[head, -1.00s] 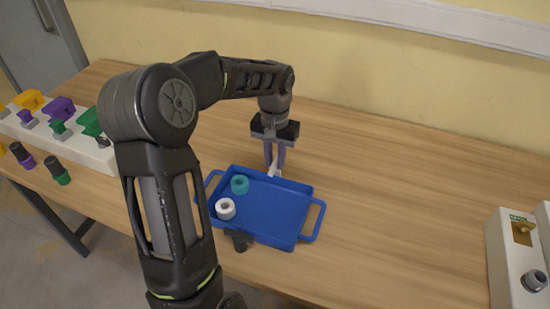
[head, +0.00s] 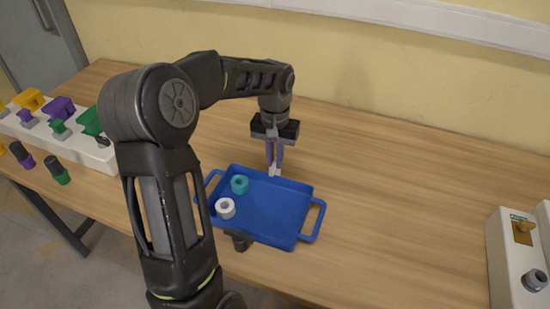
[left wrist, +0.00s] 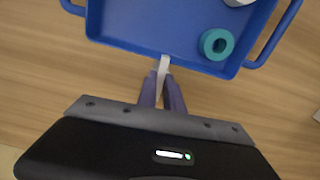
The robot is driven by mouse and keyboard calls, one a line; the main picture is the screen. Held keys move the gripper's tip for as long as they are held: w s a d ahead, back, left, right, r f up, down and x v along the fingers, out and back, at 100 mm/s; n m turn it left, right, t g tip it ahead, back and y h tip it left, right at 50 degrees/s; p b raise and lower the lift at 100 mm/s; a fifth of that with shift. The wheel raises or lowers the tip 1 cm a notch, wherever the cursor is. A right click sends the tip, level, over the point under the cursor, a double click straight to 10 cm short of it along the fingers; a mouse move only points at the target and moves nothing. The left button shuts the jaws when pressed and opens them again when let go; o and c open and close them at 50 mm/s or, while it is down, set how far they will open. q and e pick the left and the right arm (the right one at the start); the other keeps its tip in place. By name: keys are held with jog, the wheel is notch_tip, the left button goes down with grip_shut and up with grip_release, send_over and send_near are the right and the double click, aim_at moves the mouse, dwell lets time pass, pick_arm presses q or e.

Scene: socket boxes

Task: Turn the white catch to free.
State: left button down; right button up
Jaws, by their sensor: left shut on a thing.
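The blue tray (head: 275,238) lies on the table, and a small white catch (head: 274,171) stands at its far edge. My left gripper (head: 275,165) reaches down from above at that edge, and its purple fingers are shut on the catch. In the left wrist view the white catch (left wrist: 163,64) sticks out past the fingertips (left wrist: 162,80) to the tray wall (left wrist: 130,46). Its lower part between the fingers is partly hidden. My right gripper does not show.
A teal ring (head: 239,184) and a white ring (head: 225,208) sit in the tray's left side. A dark piece (head: 240,241) shows at the tray's near edge. Socket boxes stand at the far left (head: 72,143) and right (head: 503,262).

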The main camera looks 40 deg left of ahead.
pick_arm(q)
jog(key=n, duration=0.4)
jog(key=shift+b, duration=0.4)
jog(key=n, duration=0.4)
jog(key=shift+n, duration=0.3)
jog(key=n, duration=0.4)
jog(key=shift+n, duration=0.3)
jog(key=n, duration=0.4)
jog(key=shift+p, duration=0.4)
jog(key=c, duration=1.5)
grip_release()
jog(key=shift+r, duration=3.9)
